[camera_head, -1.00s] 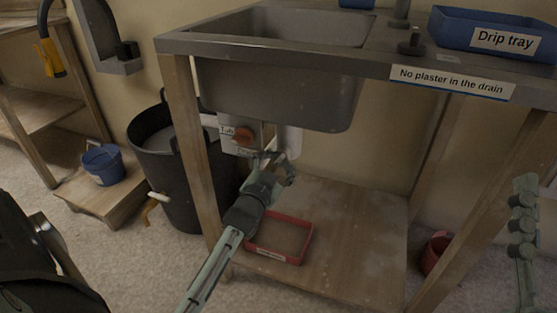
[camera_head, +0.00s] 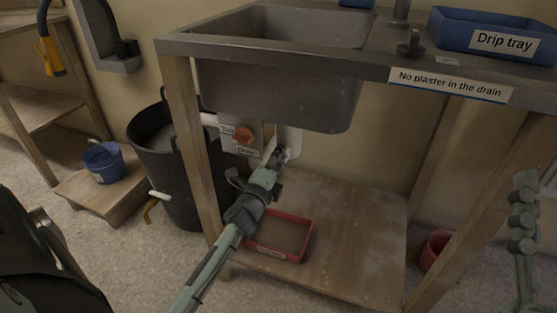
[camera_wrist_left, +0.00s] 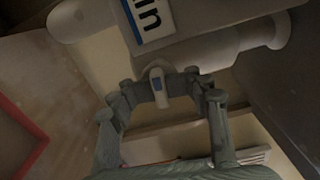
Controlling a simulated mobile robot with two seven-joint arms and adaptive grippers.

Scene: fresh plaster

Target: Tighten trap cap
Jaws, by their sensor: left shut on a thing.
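My left gripper (camera_head: 279,158) reaches up to the trap's underside. In the left wrist view its two fingers (camera_wrist_left: 168,98) stand either side of a grey trap cap with a small pale tab (camera_wrist_left: 158,86), and the gripper is shut on it. The fingers hide much of the cap, and its thread is not visible.
A red tray (camera_head: 280,257) lies on the wooden lower shelf (camera_head: 350,235) below my arm. The sink stand's front left leg (camera_head: 188,150) and a black tub (camera_head: 160,165) are close on the left. The shelf's right side is clear.

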